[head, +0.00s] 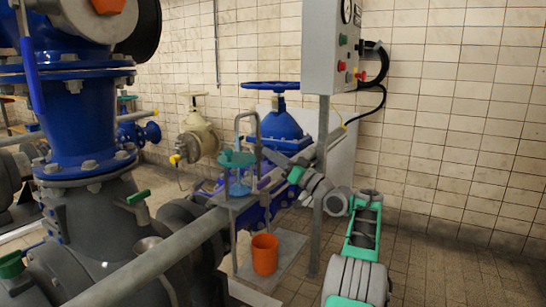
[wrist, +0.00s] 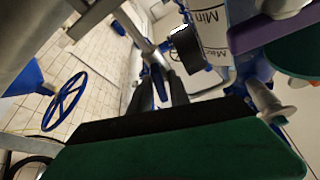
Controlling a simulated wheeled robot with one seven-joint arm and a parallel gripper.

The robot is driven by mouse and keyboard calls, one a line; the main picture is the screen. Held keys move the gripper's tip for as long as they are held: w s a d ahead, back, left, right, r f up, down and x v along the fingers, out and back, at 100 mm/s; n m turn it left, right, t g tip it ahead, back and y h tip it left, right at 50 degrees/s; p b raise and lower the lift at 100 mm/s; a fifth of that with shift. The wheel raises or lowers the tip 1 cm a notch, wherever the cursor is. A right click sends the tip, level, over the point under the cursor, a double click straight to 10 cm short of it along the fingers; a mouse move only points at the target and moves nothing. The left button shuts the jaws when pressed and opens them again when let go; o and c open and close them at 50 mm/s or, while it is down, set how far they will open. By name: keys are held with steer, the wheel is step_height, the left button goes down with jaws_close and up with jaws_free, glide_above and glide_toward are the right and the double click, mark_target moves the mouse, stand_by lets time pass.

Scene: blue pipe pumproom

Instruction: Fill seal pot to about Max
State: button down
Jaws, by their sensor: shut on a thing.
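The seal pot (head: 238,184) is a clear upright cylinder under a green top on a small bracket at centre in the head view. It also shows at the top of the wrist view (wrist: 207,32), with Min and Max marks. Its liquid level is too unclear to tell. My gripper (head: 268,178) is just right of the pot. In the wrist view its dark fingers (wrist: 160,92) are shut on a slim blue part (wrist: 158,78), which I cannot identify clearly. A purple bar (wrist: 265,32) lies close beside the pot. The arm partly hides this spot.
An orange bucket (head: 265,254) stands on a grey plate below the pot. A blue handwheel valve (head: 278,120) is behind. A grey control box (head: 332,48) on a post (head: 320,190) stands close to my arm. Large blue and grey pipework (head: 85,120) fills the left.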

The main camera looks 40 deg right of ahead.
steer(key=shift+f, duration=0.1)
steer(key=c, duration=1.5)
jaws_free()
steer(key=shift+b+v, duration=1.65)
steer(key=shift+v, duration=2.25)
